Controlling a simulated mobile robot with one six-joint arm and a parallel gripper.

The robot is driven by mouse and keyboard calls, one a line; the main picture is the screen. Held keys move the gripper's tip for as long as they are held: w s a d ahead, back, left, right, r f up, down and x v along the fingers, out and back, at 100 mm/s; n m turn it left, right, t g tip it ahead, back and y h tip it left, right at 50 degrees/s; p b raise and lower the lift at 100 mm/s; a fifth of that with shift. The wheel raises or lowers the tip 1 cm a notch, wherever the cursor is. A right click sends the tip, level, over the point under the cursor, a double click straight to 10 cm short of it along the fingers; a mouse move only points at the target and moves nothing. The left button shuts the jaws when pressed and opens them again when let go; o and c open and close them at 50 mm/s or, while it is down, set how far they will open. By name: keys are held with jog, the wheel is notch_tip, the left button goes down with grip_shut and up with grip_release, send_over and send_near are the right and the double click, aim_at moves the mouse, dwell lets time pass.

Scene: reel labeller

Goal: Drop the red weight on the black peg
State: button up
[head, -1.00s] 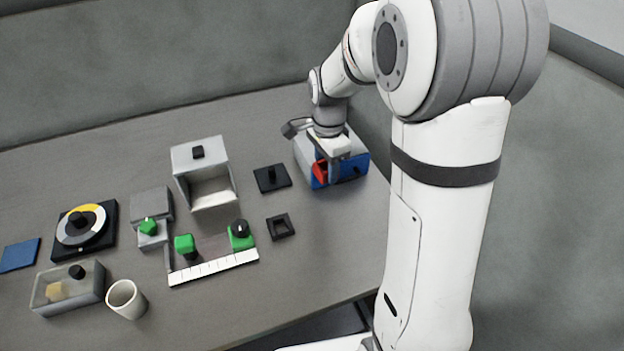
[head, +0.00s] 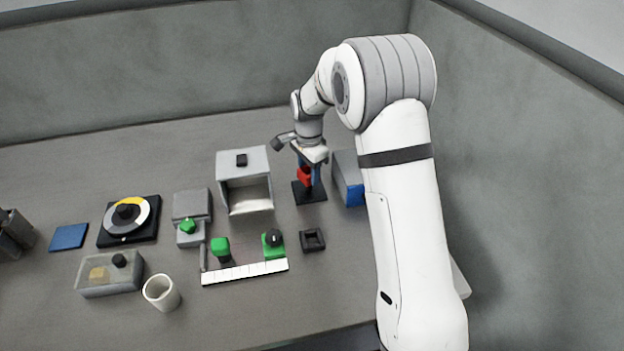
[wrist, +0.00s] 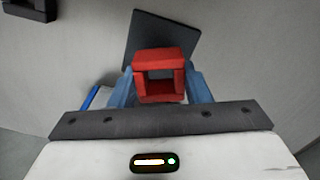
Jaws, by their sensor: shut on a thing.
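The red weight (head: 304,178) is a square block with an opening through it, held between the blue fingers of my gripper (head: 310,176). In the wrist view the weight (wrist: 166,54) sits between the fingertips (wrist: 160,78), which are shut on its sides. The black peg's square base plate (head: 303,197) is under the weight on the table. In the wrist view the plate (wrist: 146,27) shows beyond the weight. The upright peg is hidden, and I cannot tell whether it is inside the opening.
A grey and blue box (head: 349,183) stands just right of my gripper. A grey open-fronted housing (head: 243,163) stands to the left. A black square frame (head: 313,240) and a white ruled strip (head: 245,272) lie nearer the front.

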aim_at(309, 180)
jog(key=shift+f, duration=1.9)
jog(key=o, duration=1.2)
jog(key=shift+r, duration=0.1)
notch_tip(309, 180, up, 12)
jog(key=s+d+r+n+t, duration=0.1)
jog(key=s+d+r+n, duration=0.25)
jog(key=s, duration=0.35)
jog(key=s+d+r+n, duration=0.2)
jog(key=s+d+r, duration=0.3)
jog(key=s, duration=0.2)
jog(key=s+d+n, duration=0.2)
jog(key=s, duration=0.3)
jog(key=s+d+f+n+t, duration=0.1)
jog(key=s, duration=0.5)
jog(key=s+d+n+t, duration=0.1)
jog(key=s+d+n, duration=0.1)
jog(key=s, duration=0.4)
jog(key=shift+s+d+f+n+b, duration=0.1)
jog(key=shift+d+f+n+b, duration=0.1)
jog(key=shift+d+n+b, duration=0.15)
jog(key=shift+c, duration=0.5)
